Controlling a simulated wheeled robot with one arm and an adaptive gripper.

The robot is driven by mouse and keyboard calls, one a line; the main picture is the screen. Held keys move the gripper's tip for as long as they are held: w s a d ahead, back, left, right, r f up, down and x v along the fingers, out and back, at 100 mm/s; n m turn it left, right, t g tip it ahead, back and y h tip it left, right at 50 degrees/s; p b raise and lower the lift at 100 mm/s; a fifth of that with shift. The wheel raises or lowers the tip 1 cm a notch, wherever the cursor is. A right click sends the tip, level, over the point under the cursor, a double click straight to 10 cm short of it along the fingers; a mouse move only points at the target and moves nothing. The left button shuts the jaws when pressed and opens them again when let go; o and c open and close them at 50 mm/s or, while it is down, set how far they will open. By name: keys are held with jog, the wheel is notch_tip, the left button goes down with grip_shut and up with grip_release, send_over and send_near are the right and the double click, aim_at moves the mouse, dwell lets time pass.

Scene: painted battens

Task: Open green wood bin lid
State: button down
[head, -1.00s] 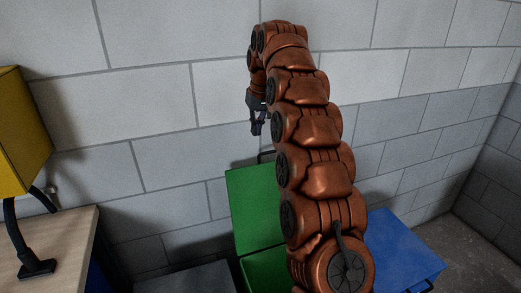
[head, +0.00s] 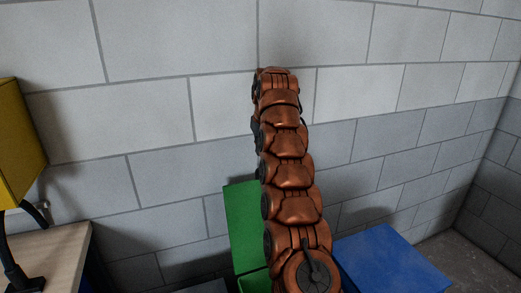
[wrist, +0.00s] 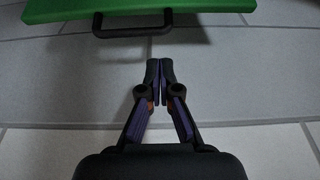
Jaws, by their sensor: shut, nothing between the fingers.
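The green bin stands against the wall with its green lid (head: 243,222) raised upright. Part of the bin body (head: 254,283) shows below the lid, and my arm hides the rest. In the wrist view the edge of the green lid (wrist: 190,10) shows at the top, with a black handle (wrist: 133,24) on it. My gripper (wrist: 161,64) is shut and empty. It is apart from the handle, a little below it in the picture. In the head view my arm hides the gripper.
A blue bin lid (head: 392,262) lies closed to the right of the green bin. A wooden table (head: 50,255) and a yellow box-shaped thing (head: 20,140) are at the left. The grey block wall (head: 150,110) stands close behind.

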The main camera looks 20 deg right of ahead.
jog(key=shift+p+x, duration=0.4)
jog(key=shift+x, duration=3)
jog(key=shift+s+f, duration=0.1)
